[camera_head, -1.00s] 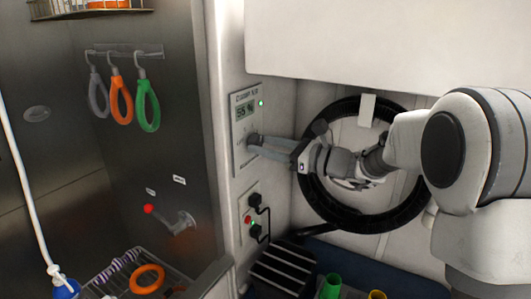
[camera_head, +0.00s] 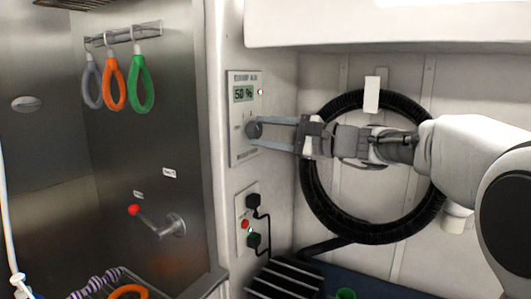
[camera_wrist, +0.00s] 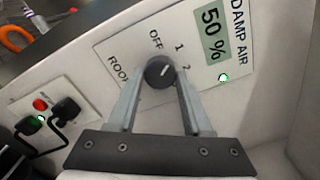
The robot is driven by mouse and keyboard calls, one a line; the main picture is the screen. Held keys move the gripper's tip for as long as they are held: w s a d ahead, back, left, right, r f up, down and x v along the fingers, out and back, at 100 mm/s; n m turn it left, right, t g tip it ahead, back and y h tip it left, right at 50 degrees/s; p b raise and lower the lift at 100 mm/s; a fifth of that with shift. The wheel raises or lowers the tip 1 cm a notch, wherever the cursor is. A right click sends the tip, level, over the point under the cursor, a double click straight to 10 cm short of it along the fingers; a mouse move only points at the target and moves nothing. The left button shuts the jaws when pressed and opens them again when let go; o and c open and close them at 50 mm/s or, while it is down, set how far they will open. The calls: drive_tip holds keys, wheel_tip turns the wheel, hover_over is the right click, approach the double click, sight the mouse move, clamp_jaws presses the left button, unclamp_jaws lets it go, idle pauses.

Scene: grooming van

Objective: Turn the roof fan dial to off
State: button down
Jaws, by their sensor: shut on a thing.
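The roof fan dial (camera_head: 253,129) is a small dark round knob on the white control panel (camera_head: 235,156). In the wrist view the dial (camera_wrist: 157,75) has a white mark pointing right and slightly up, toward the side of the 1 and 2 labels and away from OFF (camera_wrist: 156,40). My gripper (camera_head: 261,131) is shut on the dial, one finger on each side of it. In the head view one finger is above and one below. The panel display (camera_wrist: 210,35) reads 50 % beside a green light (camera_wrist: 222,77).
Below the panel is a socket plate (camera_head: 243,222) with black plugs, cables and a red button. A coiled black hose (camera_head: 312,205) hangs behind my arm. A steel tub wall with a red-tipped lever (camera_head: 134,210) and hanging loops (camera_head: 114,85) stands at left.

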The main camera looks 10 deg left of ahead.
drive_tip(key=n+b, duration=0.4)
drive_tip(key=b, duration=0.1)
drive_tip(key=shift+f, duration=0.25)
drive_tip(key=n+b, duration=0.3)
drive_tip(key=shift+r+n, duration=0.2)
drive_tip(key=shift+n, duration=0.1)
drive_tip(key=shift+r, duration=0.1)
drive_tip(key=shift+c, duration=1.6)
unclamp_jaws()
drive_tip(key=v, duration=1.7)
drive_tip(key=shift+d+p, duration=0.2)
drive_tip(key=shift+p, duration=0.25)
